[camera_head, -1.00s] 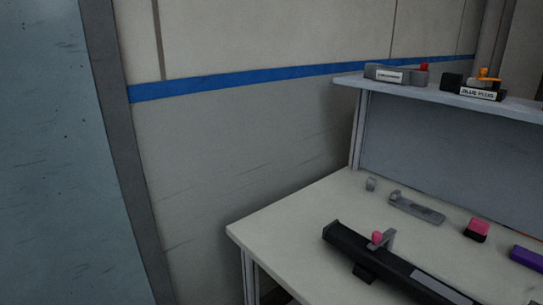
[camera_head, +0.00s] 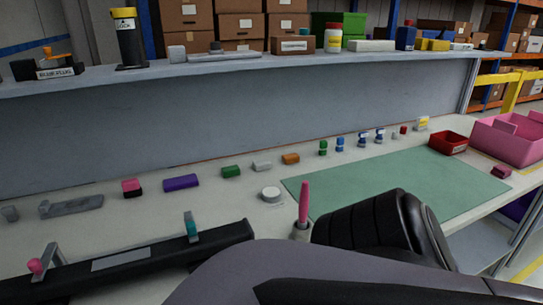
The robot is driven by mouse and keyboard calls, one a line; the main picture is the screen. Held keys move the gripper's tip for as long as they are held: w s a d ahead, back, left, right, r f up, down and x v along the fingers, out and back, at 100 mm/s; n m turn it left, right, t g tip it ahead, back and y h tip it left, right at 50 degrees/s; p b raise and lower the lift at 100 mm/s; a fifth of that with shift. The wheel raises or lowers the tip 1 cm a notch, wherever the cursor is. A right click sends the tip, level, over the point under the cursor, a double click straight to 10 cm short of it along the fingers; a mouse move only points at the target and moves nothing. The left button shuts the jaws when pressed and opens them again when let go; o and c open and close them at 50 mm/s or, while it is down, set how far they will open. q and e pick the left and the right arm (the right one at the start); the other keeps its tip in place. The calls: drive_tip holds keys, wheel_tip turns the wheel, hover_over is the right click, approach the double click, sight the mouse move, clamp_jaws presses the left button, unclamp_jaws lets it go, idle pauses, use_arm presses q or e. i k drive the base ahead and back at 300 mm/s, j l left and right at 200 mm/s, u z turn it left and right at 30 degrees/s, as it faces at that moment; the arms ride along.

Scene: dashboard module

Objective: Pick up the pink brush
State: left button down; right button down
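A slim pink upright piece (camera_head: 304,203), which looks like the pink brush, stands in a small pale holder (camera_head: 300,232) on the bench, near the left edge of the green mat. Its lower end is hidden in the holder. One of my arms, a grey link with a black ribbed joint (camera_head: 372,228), fills the bottom middle, just right of the holder in the picture. I cannot tell whether it touches the holder. No fingers of either gripper show.
The green mat (camera_head: 440,180) is mostly bare. A black fixture (camera_head: 190,250) lies at front left. Several small blocks line the back, including a pink-and-black one (camera_head: 131,188). A red bin (camera_head: 449,142) and a pink crate (camera_head: 508,140) stand at right. A shelf (camera_head: 120,82) runs behind.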

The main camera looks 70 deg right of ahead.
sight(303, 207)
drive_tip(key=z, duration=0.45)
drive_tip(key=k+z, duration=0.15)
drive_tip(key=z, duration=0.25)
drive_tip(key=l+z, duration=0.15)
drive_tip(key=z, duration=0.3)
drive_tip(key=k+z, duration=0.1)
drive_tip(key=z, duration=0.3)
drive_tip(key=l+z, duration=0.15)
drive_tip(key=z, duration=0.3)
drive_tip(key=i+j+u, duration=0.15)
drive_tip(key=i+u, duration=0.2)
drive_tip(key=k, duration=0.05)
